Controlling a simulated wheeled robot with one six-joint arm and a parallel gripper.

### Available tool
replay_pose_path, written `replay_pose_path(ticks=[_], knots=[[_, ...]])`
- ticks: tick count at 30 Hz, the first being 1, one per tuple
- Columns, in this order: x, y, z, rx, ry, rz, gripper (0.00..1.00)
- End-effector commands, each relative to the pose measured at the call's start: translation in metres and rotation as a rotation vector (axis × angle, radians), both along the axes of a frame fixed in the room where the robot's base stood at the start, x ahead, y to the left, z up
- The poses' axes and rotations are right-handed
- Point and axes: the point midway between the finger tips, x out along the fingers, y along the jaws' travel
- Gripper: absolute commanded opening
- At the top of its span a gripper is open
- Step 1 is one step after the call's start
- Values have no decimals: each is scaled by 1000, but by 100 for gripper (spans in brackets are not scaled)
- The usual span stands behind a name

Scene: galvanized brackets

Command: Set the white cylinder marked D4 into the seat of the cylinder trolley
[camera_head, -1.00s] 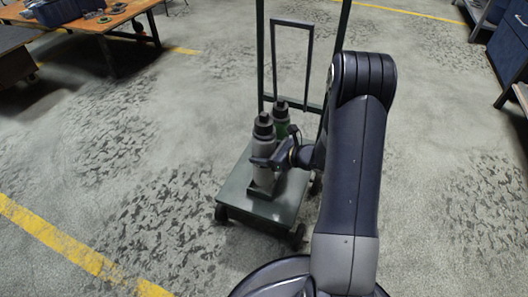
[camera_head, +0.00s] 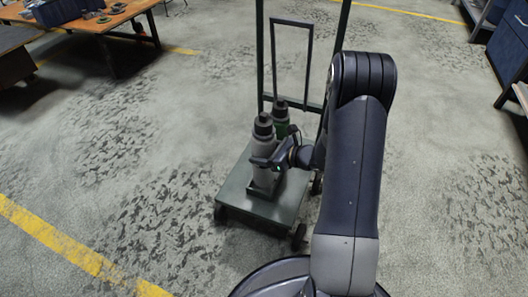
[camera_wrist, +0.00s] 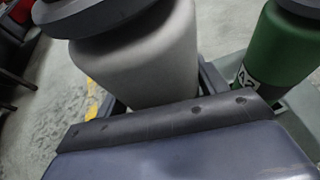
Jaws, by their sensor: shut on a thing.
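The white cylinder (camera_head: 264,150) with a dark cap stands upright over the front part of the cylinder trolley's green-grey deck (camera_head: 236,190). My gripper (camera_head: 265,161) is shut on its body from the right. In the wrist view the pale cylinder (camera_wrist: 155,60) fills the upper middle, beyond my gripper's dark edge. Its D4 mark is not visible. A dark seat frame (camera_wrist: 210,82) shows beside its lower end, which seems to be at or within the seat. My gripper hides the contact, so I cannot tell whether it rests on the bottom.
A green cylinder (camera_head: 281,130) with a dark cap stands close behind the white one; it also shows in the wrist view (camera_wrist: 272,50). The trolley's tall handle frame (camera_head: 260,60) rises behind. A wooden table (camera_head: 110,22) is at the far left. The surrounding floor is clear.

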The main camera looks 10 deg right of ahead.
Motion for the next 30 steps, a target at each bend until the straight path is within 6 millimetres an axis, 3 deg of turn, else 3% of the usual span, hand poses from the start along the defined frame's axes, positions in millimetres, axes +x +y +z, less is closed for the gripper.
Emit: replay_pose_path(ticks=[30], knots=[[1,0,-28,2,-6,0,0]])
